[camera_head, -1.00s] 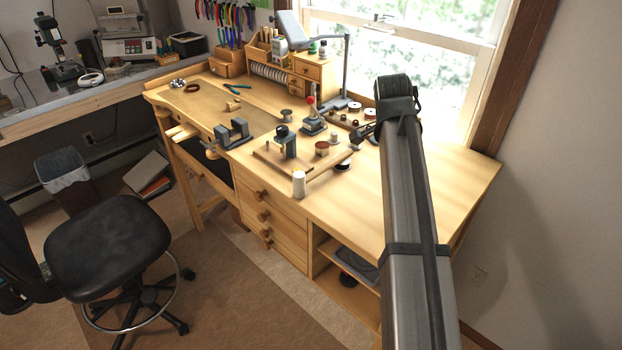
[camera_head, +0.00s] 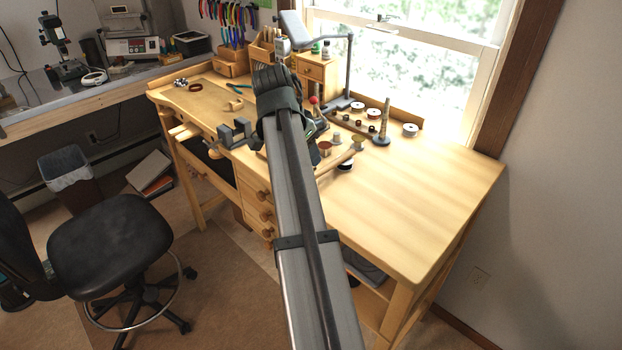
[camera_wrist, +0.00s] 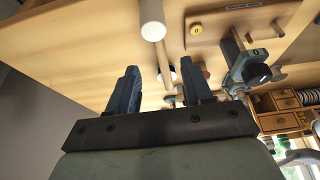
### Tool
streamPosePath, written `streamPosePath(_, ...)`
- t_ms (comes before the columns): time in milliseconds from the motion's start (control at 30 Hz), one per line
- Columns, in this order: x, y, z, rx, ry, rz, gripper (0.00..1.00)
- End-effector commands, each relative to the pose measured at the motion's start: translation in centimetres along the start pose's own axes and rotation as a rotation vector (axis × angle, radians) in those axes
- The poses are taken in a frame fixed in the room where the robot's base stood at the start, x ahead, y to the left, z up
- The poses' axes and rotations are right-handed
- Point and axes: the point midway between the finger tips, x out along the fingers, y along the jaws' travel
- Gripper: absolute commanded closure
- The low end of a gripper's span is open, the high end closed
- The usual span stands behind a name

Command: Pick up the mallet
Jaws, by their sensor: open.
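The mallet lies on the workbench; its pale head (camera_wrist: 152,20) is near the top of the wrist view. Its wooden handle (camera_wrist: 165,66) runs down from the head and appears between my gripper's fingers. My gripper (camera_wrist: 162,76) is open, with a dark finger on either side of the handle in the picture; I see no clear contact. In the head view, part of the mallet's handle (camera_head: 336,162) shows to the right of my arm.
A wooden board (camera_wrist: 232,32) with a dark metal fixture (camera_wrist: 248,66) lies close to the mallet's right in the wrist view. Spools (camera_head: 325,148) and a tapered rod on a base (camera_head: 384,124) stand nearby. The right part of the workbench (camera_head: 420,195) is clear.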

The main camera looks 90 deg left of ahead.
Motion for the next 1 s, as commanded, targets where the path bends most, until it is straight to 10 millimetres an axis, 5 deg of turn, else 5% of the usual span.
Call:
streamPosePath(200,3.3,0.1,0.0,0.002,0.0,0.0,0.5)
streamPosePath(567,5.0,0.1,0.2,0.001,0.0,0.0,0.5)
streamPosePath(1000,9.6,0.1,0.7,0.001,0.0,0.0,0.5)
